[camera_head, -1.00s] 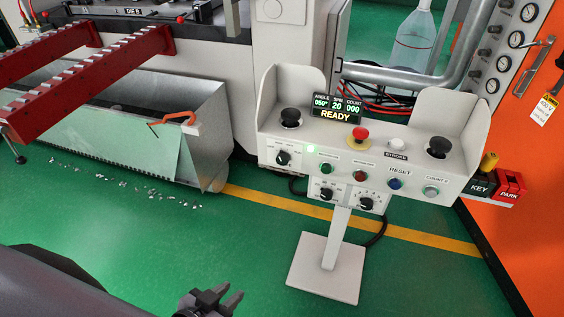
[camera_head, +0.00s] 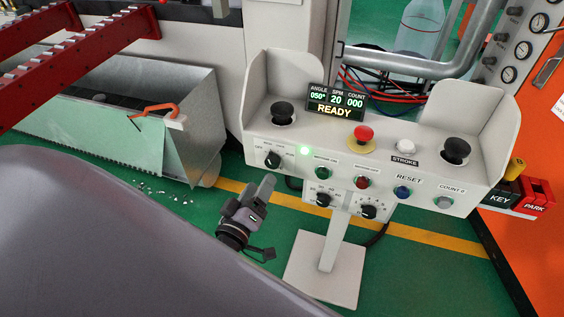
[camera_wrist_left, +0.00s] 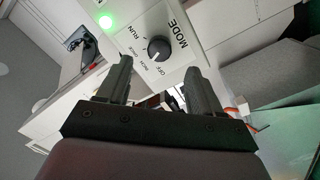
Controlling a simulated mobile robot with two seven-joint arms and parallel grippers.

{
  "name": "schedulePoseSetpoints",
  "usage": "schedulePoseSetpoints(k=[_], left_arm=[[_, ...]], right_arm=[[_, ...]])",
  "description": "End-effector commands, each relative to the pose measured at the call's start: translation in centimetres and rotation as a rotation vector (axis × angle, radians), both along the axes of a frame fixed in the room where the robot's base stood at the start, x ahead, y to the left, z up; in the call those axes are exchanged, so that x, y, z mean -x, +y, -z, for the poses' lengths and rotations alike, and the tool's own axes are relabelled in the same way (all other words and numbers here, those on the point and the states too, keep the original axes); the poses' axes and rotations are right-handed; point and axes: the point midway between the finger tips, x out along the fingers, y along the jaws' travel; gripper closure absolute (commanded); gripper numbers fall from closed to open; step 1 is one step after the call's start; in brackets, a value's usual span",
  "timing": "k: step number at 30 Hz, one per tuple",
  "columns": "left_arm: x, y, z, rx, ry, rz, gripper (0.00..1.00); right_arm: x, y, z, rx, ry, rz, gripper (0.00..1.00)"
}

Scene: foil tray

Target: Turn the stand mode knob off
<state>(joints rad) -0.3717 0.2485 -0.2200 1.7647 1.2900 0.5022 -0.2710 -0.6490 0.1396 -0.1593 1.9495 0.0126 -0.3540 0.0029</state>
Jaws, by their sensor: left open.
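The mode knob (camera_head: 273,160) is a black rotary knob at the left of the white stand's front panel (camera_head: 228,142). In the left wrist view the knob (camera_wrist_left: 158,48) sits on a white plate lettered MODE, RUN, INCH and OFF. Its exact pointer setting is hard to read. My left gripper (camera_head: 251,194) is open and empty, below and slightly left of the knob. In the left wrist view its fingers (camera_wrist_left: 157,65) stand to either side below the knob, apart from it. My right gripper is not in view.
The panel also has a red mushroom button (camera_head: 362,134), black buttons, a green lamp (camera_head: 304,151), a display (camera_head: 335,102) reading READY, and two lower knobs (camera_head: 323,199). A metal bin (camera_head: 200,100) with an orange-handled tool stands left. Green floor is clear around the stand's base.

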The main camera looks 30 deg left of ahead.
Motion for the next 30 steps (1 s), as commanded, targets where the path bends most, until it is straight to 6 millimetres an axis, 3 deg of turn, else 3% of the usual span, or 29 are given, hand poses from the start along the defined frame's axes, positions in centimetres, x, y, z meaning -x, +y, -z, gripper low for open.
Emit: schedulePoseSetpoints(k=[16, 29, 30], left_arm=[[-6.0, 1.2, 0.0, 0.002, -0.002, -0.003, 0.35], [-6.9, 1.4, 0.0, 0.003, -0.001, -0.002, 0.35], [-6.9, 1.4, 0.0, 0.003, 0.000, -0.003, 0.41]], right_arm=[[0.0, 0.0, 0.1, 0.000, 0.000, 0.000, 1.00], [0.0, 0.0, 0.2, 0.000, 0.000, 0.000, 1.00], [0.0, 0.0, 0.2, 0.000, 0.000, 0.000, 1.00]])
